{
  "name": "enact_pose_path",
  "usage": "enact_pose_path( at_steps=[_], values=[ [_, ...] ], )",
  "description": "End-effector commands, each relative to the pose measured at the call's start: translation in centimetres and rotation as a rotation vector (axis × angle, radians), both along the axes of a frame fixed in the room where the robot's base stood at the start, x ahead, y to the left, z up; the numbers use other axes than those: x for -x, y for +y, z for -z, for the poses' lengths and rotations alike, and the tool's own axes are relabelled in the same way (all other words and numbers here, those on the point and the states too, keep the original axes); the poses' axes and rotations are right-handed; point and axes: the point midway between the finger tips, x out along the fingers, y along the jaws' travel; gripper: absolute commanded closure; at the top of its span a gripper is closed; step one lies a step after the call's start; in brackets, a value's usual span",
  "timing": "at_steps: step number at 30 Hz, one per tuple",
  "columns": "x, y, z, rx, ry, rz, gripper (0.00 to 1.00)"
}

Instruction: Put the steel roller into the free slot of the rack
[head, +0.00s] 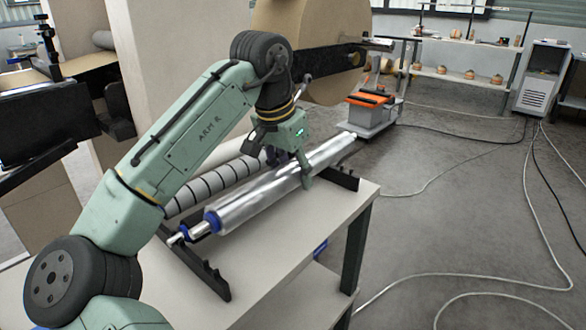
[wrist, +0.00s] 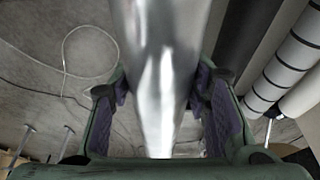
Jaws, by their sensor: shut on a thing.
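The steel roller (head: 262,200) is a long shiny cylinder with a blue collar and a thin shaft at its near end. My gripper (head: 296,172) is shut on it right of its middle in the head view. In the wrist view the steel roller (wrist: 165,60) runs between the two purple-lined fingers. The rack has a near black rail (head: 205,270) and a far black rail (head: 340,178) on the table. The roller lies over both rails, roughly level; I cannot tell whether it touches them. The free slot cannot be made out.
A white roller with black stripes (head: 218,185) lies alongside, behind the steel one; it also shows in the wrist view (wrist: 285,62). The pale table (head: 275,265) is bare at the front right. A grey-and-orange machine (head: 372,110) stands beyond; cables cross the floor.

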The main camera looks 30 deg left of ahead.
Motion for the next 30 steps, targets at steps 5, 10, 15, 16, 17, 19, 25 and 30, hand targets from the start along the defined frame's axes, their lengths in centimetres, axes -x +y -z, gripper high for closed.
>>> enact_pose_path(
  at_steps=[5,10,15,16,17,19,25,30],
  values=[
    [0.0,0.0,0.8,-0.001,-0.003,0.000,1.00],
    [0.0,0.0,1.6,0.000,-0.002,0.000,1.00],
    [0.1,0.0,2.3,-0.001,-0.003,0.000,1.00],
    [0.1,0.0,2.5,-0.001,-0.003,0.000,1.00],
    [0.1,0.0,2.6,-0.001,-0.003,0.000,1.00],
    [0.1,0.0,2.9,0.000,-0.004,0.000,1.00],
    [0.1,0.0,3.8,0.000,-0.004,0.000,1.00],
    [0.1,0.0,4.3,0.000,-0.004,-0.001,1.00]
  ],
)
